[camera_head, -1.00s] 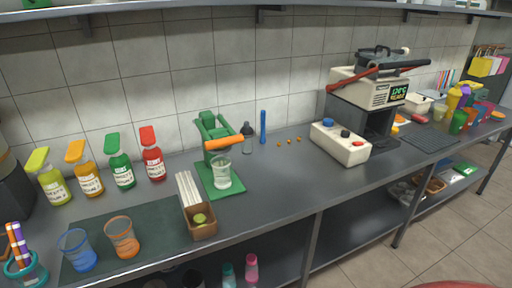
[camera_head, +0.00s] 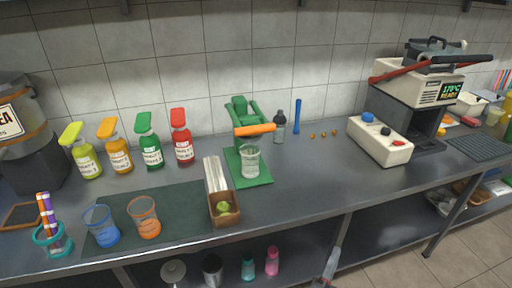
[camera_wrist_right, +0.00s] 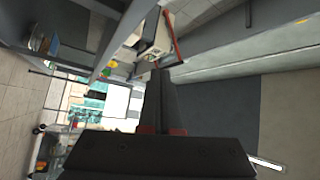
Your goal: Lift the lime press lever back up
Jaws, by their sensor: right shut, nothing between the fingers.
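The green lime press (camera_head: 240,108) stands on its green base (camera_head: 263,178) near the back wall. Its lever, with an orange handle (camera_head: 256,129), is lowered and lies roughly level above a clear glass (camera_head: 250,161). My left gripper is in neither view.
A dark bottle (camera_head: 279,126) and a blue stick (camera_head: 297,117) stand right of the press. Several syrup bottles line the wall at left. The counter right of the press base is mostly clear.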

